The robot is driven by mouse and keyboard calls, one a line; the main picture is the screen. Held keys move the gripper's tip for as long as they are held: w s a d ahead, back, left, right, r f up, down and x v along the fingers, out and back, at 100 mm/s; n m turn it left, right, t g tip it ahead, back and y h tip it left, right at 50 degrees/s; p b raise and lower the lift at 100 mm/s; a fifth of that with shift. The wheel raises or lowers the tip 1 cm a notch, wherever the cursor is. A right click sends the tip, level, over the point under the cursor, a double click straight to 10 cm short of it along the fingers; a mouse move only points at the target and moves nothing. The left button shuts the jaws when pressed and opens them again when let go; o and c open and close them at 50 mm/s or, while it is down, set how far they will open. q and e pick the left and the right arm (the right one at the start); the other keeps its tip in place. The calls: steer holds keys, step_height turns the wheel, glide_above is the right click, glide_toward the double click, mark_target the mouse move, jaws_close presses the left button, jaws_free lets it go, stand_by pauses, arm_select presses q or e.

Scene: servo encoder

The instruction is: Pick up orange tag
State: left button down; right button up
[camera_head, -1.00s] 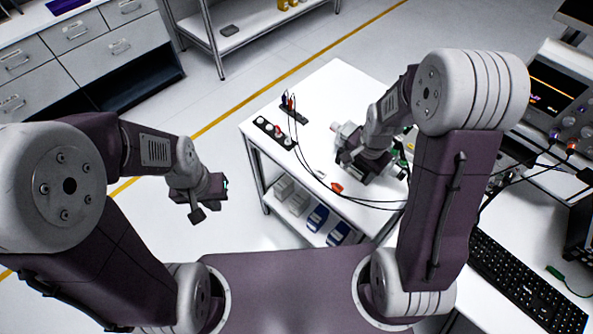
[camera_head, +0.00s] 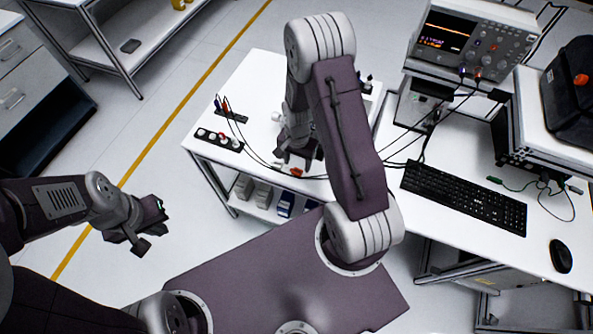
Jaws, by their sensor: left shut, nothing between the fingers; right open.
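A small orange tag (camera_head: 296,171) lies on the white table (camera_head: 262,92) near its front edge, beside the black cables. My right gripper (camera_head: 296,160) is open above the table, with its fingers close to the tag. I cannot tell whether they touch it. My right arm hides part of the table behind it. My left gripper (camera_head: 148,238) is shut and empty, held over the floor to the left of the table.
A black strip with round sockets (camera_head: 219,140) and a smaller black strip with plugs (camera_head: 231,115) sit on the table's left side. Cables run across to the right bench, which holds an oscilloscope (camera_head: 472,42), a keyboard (camera_head: 463,198) and a mouse (camera_head: 561,256). Bins stand on the lower shelf.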

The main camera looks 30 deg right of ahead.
mark_target(297, 171)
step_height(297, 171, down, 4)
steer(key=shift+s+p, duration=0.15)
steer(key=shift+p, duration=0.2)
steer(key=shift+a+f, duration=0.1)
steer(key=shift+f, duration=0.1)
jaws_close()
steer(key=shift+r, duration=0.1)
